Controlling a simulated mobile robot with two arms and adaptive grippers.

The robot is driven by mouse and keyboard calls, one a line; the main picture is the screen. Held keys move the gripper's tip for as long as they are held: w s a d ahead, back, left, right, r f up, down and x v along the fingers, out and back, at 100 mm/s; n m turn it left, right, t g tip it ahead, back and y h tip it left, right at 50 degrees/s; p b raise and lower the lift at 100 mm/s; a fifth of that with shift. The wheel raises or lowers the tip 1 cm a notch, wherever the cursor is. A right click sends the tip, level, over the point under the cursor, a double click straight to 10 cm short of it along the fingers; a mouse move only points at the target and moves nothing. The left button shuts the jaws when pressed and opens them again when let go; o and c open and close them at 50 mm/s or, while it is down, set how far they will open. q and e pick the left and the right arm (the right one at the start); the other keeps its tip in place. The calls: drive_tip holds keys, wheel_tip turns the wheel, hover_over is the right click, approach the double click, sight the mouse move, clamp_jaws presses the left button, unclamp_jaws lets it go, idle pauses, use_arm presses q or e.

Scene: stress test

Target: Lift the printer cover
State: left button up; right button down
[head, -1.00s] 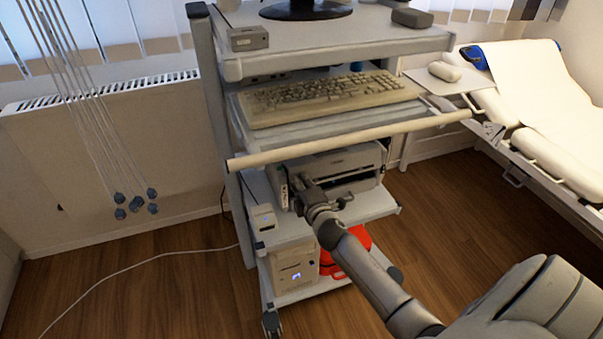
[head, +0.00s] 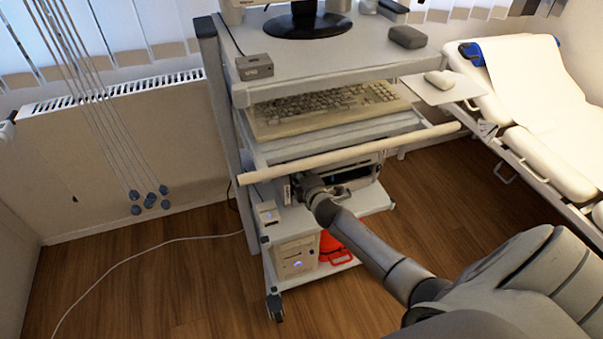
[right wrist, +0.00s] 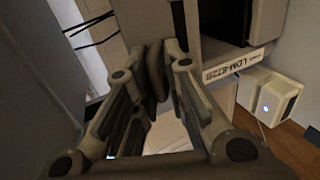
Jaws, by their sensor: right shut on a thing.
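The printer (head: 357,176) is a light grey and dark box on the cart's lower shelf, partly hidden under the pale front bar and behind my right arm. My right gripper (head: 303,183) is at the printer's left front. In the right wrist view, its two fingers (right wrist: 158,88) close together on a dark edge of the printer, which I take to be the cover. I cannot tell from these frames whether the cover is raised. A white label (right wrist: 240,65) shows on the printer's side. My left gripper is not in view.
A pale bar (head: 340,154) crosses in front, just above my right gripper. A keyboard (head: 325,108) lies on the shelf above. A computer tower (head: 294,258) and a red item (head: 333,248) are below. A couch (head: 540,120) stands right; the floor at left is mostly clear.

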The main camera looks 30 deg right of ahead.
drive_tip(key=shift+w+d+r+p, duration=0.1)
drive_tip(key=shift+w+r+p, duration=0.35)
drive_tip(key=shift+r, duration=0.35)
drive_tip(key=shift+w+r+p, duration=0.25)
drive_tip(key=shift+r+p, duration=0.25)
drive_tip(key=shift+r, duration=0.35)
drive_tip(key=shift+w+d+r+p, duration=0.1)
drive_tip(key=shift+w+r+p, duration=0.35)
drive_tip(key=shift+r, duration=0.35)
drive_tip(key=shift+w+d+r+p, duration=0.1)
drive_tip(key=shift+w+r+p, duration=0.5)
drive_tip(key=shift+r, duration=0.2)
drive_tip(key=c, duration=1.6)
unclamp_jaws()
drive_tip(key=shift+f, duration=0.1)
drive_tip(key=shift+o, duration=0.2)
drive_tip(key=shift+f, duration=0.1)
